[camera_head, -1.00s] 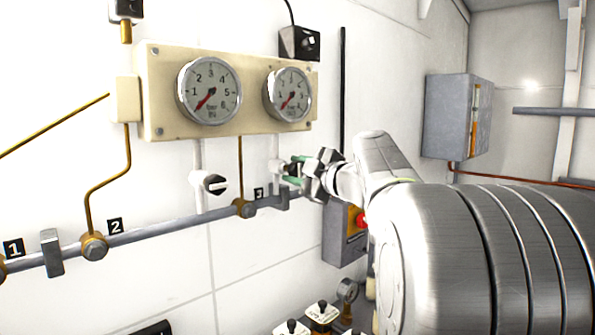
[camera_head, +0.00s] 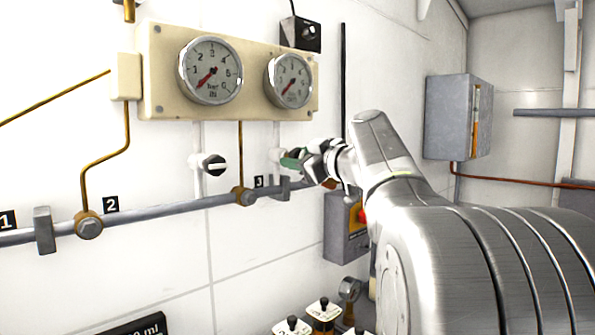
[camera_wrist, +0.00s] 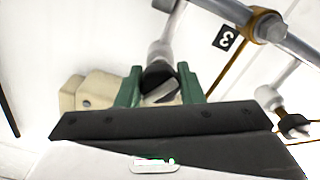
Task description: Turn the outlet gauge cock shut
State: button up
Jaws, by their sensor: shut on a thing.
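The cock under the right gauge (camera_head: 289,81) is gripped by my gripper (camera_head: 293,160). In the wrist view its dark round knob (camera_wrist: 158,78) sits between the two green fingers, one on each side. A pale stripe slants across the knob face. In the head view the fingers and wrist hide most of this knob; its white pipe (camera_head: 276,135) shows above. The cock under the left gauge (camera_head: 210,71) has a black knob (camera_head: 214,165) with a white, roughly level stripe, free of my gripper. Both gauge needles point to the lower left.
A grey pipe (camera_head: 165,210) with brass fittings runs along the wall below the cocks. A grey box with a red button (camera_head: 347,226) is just below my wrist. A grey cabinet (camera_head: 458,117) hangs at the right. Small bottles (camera_head: 322,309) stand at the bottom.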

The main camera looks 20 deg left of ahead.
jog(key=m+b, duration=0.1)
jog(key=m, duration=0.4)
jog(key=shift+f+m+b, duration=0.1)
jog(key=shift+m+b, duration=0.25)
jog(key=shift+m, duration=0.05)
jog(key=m, duration=0.6)
dwell(0.3)
jog(key=o, duration=1)
jog(key=shift+c, duration=0.2)
jog(key=shift+o, duration=0.2)
jog(key=shift+s+d, duration=0.1)
jog(key=b+v, duration=0.2)
jog(key=v, duration=1.1)
jog(key=shift+d, duration=0.3)
